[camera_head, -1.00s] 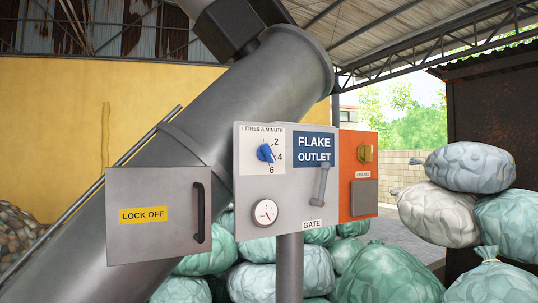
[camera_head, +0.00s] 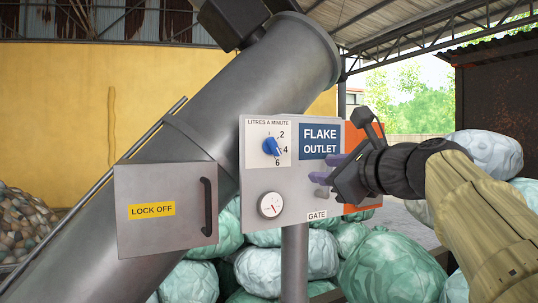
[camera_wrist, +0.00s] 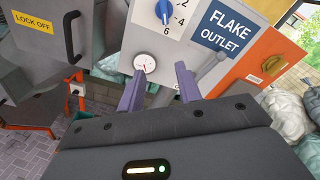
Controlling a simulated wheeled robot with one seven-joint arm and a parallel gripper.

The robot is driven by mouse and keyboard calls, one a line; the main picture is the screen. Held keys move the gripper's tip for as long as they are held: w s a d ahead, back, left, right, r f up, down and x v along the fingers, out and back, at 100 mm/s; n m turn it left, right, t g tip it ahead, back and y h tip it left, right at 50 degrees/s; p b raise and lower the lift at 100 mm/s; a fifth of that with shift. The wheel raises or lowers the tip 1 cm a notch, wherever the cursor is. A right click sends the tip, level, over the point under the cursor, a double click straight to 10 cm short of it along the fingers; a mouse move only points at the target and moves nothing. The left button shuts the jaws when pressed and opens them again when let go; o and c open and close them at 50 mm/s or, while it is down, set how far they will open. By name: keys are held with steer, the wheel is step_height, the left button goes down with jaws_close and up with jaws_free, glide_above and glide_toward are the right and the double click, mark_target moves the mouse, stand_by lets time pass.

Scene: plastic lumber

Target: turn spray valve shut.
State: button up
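The spray valve is a blue knob (camera_head: 271,146) on the grey panel (camera_head: 250,182), under the label "LITRES A MINUTE". Its white mark points down and right, toward the space between 4 and 6. The knob also shows at the top edge of the wrist view (camera_wrist: 163,10). My gripper (camera_head: 326,168) is in front of the panel, right of and slightly below the knob and apart from it. In the wrist view its two purple fingers (camera_wrist: 160,86) are spread with nothing between them.
A round gauge (camera_head: 270,205) sits below the knob. The gate lever (camera_wrist: 212,75) is mostly hidden behind my gripper in the head view. A "LOCK OFF" box (camera_head: 150,235) with a black handle is at left. Sacks (camera_head: 390,268) lie behind the panel.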

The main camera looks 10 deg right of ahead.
mark_target(276, 147)
steer(key=shift+m+t+y, duration=0.3)
steer(key=shift+m+t, duration=0.1)
steer(key=shift+t, duration=0.1)
steer(key=r, duration=0.1)
steer(key=s+r, duration=0.1)
steer(key=r, duration=0.1)
steer(key=shift+s+a+r, duration=0.15)
steer(key=shift+a+r, duration=0.1)
steer(key=shift+r, duration=0.15)
steer(key=p+x, duration=0.6)
steer(key=x, duration=1.1)
steer(key=shift+f, duration=0.1)
steer(key=shift+w+a+p, duration=0.15)
steer(key=shift+w+p, duration=0.15)
steer(key=shift+s, duration=0.1)
